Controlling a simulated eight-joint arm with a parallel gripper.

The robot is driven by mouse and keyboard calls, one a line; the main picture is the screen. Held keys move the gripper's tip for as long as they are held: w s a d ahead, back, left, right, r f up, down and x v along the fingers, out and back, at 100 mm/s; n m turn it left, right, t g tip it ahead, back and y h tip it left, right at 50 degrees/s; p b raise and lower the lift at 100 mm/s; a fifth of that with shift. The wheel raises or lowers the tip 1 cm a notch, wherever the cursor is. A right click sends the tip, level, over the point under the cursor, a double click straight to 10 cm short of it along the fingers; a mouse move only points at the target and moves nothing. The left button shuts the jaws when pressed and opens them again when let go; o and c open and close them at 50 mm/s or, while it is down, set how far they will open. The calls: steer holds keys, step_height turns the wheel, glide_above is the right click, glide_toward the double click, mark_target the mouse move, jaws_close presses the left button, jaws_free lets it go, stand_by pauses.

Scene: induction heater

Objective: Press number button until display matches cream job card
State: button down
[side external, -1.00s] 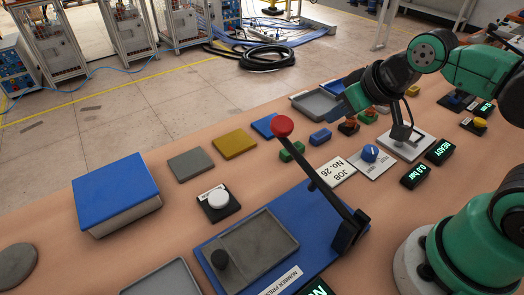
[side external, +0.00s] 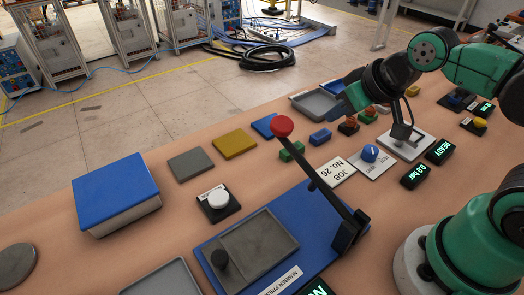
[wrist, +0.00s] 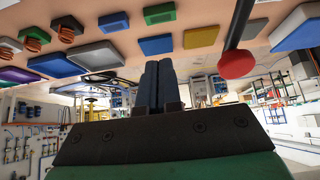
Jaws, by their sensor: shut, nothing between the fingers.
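The cream job card (side external: 333,171) lies flat mid-table in the side view and reads "JOB No. 26". A white round button (side external: 219,198) on a black base, with a label too small to read, stands left of centre. A dark display (side external: 318,289) with green characters is cut off at the bottom edge; only its start shows, so its number is hidden. My gripper (side external: 340,107) is above the far right part of the table, well away from the white button. In the wrist view my gripper (wrist: 159,68) is shut and empty, its fingers side by side.
A red-knobbed lever (side external: 283,127) rises from the blue press plate (side external: 318,222), between my gripper and the white button; its knob also shows in the wrist view (wrist: 237,64). A blue-topped block (side external: 117,190) stands left. Other displays, such as READY (side external: 440,151), stand right.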

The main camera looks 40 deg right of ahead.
steer(key=w+a+r, duration=0.1)
steer(key=a, duration=0.1)
steer(key=w+a+r+y, duration=0.1)
steer(key=a+r, duration=0.1)
steer(key=a, duration=0.1)
steer(key=w+a+r+y, duration=0.1)
steer(key=w+a+r, duration=0.1)
steer(key=a, duration=0.1)
steer(key=shift+r+m, duration=0.25)
steer(key=shift+m, duration=0.05)
steer(key=w+a+f+m+y, duration=0.1)
steer(key=a+y, duration=0.1)
steer(key=a, duration=0.4)
steer(key=w+a+f+y, duration=0.1)
steer(key=a, duration=0.5)
glide_above(223, 199)
steer(key=shift+f, duration=2.2)
steer(key=shift+f, duration=4.4)
